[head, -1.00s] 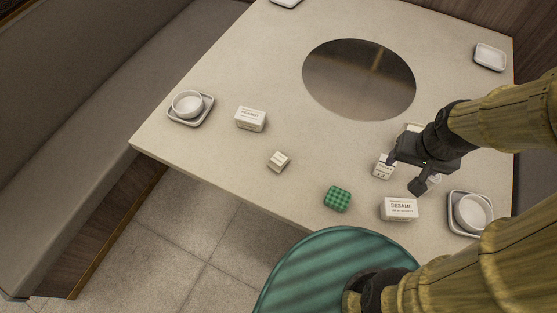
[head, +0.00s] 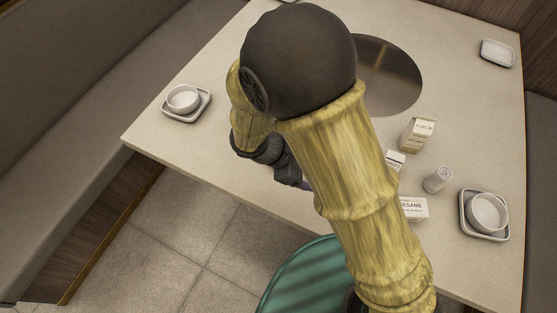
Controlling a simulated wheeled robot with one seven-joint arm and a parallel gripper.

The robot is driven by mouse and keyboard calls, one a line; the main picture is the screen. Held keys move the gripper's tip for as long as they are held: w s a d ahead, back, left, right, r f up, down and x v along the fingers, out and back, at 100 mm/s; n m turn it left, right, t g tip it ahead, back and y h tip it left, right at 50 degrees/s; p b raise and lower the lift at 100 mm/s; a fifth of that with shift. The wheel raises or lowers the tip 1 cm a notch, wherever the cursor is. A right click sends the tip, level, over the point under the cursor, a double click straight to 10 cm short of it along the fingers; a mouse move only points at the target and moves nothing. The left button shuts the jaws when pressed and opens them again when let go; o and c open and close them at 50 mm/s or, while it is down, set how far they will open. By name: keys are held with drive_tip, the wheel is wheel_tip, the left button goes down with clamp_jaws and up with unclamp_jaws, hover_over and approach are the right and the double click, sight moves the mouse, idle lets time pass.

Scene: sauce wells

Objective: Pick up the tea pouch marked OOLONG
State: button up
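I cannot make out a pouch marked OOLONG in the head view. A small white packet (head: 395,159) with dark print shows only in part at the right edge of my arm, and its label is too small to read. The small pale packet and green checked pouch seen earlier are hidden behind my arm. My gripper (head: 289,174) is over the left-middle of the table, mostly hidden by my own arm. Its fingertips do not show clearly, so I cannot tell whether it is open or holds anything.
The pale table (head: 460,110) carries a SESAME box (head: 414,209), a carton (head: 417,134) and a shaker (head: 437,180) on the right. A bowl (head: 487,212) on a tray stands at right, another bowl (head: 183,98) at left. A green stool (head: 300,270) stands in front.

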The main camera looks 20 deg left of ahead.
sight(267, 174)
drive_tip(key=s+a+f+n+t+y+b, duration=0.1)
drive_tip(key=s+a+f+n+t, duration=0.2)
drive_tip(key=a+n, duration=0.3)
drive_tip(key=s+a+f+n+t+y+b, duration=0.1)
drive_tip(key=s+a+f+n+t, duration=0.3)
drive_tip(key=a, duration=0.6)
drive_tip(key=shift+s+n+t+y+b, duration=0.4)
drive_tip(key=shift+s+n+t+y, duration=0.1)
drive_tip(key=shift+s+n+t, duration=0.5)
drive_tip(key=x, duration=1.2)
drive_tip(key=shift+w+p, duration=0.15)
drive_tip(key=shift+p, duration=0.25)
